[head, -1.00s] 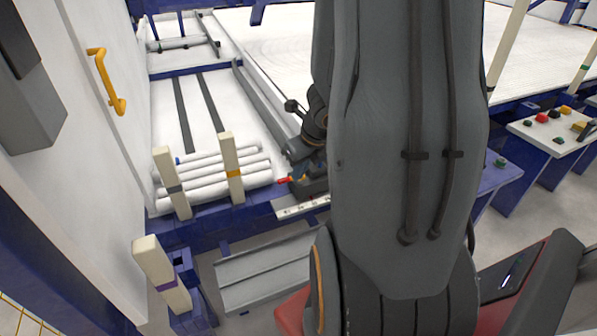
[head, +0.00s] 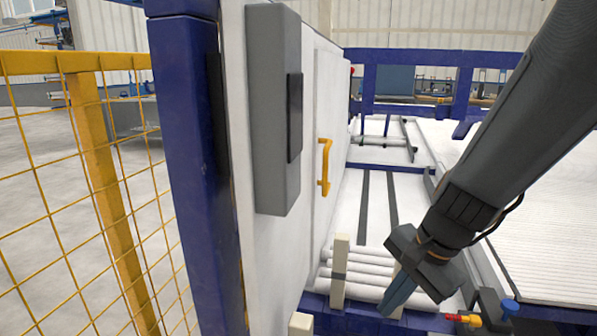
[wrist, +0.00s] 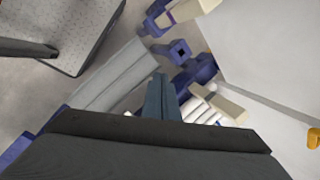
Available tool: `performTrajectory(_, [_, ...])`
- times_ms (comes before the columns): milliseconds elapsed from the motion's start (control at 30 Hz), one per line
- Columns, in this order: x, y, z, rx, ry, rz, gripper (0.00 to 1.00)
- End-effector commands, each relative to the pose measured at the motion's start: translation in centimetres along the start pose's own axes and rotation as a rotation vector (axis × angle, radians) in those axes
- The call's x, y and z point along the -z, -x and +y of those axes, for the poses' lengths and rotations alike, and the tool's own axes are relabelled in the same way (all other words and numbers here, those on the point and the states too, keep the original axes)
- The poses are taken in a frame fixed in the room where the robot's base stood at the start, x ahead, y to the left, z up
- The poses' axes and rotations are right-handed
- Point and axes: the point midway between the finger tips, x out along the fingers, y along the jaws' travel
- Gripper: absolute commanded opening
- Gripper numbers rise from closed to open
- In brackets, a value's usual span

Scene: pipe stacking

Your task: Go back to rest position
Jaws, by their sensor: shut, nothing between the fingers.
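My gripper (head: 396,297) hangs at the lower right of the head view, pointing down, in front of the white pipes. Its fingers are together with nothing between them. The closed fingers also show in the wrist view (wrist: 160,98). Several white pipes (head: 362,271) lie side by side on the blue-framed rack, behind cream posts (head: 340,272). The gripper hides part of the right ends of the pipes. In the wrist view the pipes (wrist: 198,105) are just right of the fingertips.
A white cabinet wall with a yellow handle (head: 324,167) stands left of the rack. A grey box (head: 270,110), a blue column (head: 193,170) and a yellow mesh fence (head: 100,190) are further left. A white slatted bed (head: 545,215) lies to the right.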

Motion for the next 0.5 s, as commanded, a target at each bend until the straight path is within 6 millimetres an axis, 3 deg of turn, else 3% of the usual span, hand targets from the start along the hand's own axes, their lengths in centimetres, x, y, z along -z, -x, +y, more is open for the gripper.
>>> performTrajectory(33, [-1.6, 0.5, 0.2, -0.031, 0.156, -0.006, 0.0])
performTrajectory(200, [-4.6, 1.8, 1.9, -0.136, 0.582, -0.025, 0.0])
performTrajectory(500, [-6.7, 4.1, 4.4, -0.303, 1.145, -0.04, 0.0])
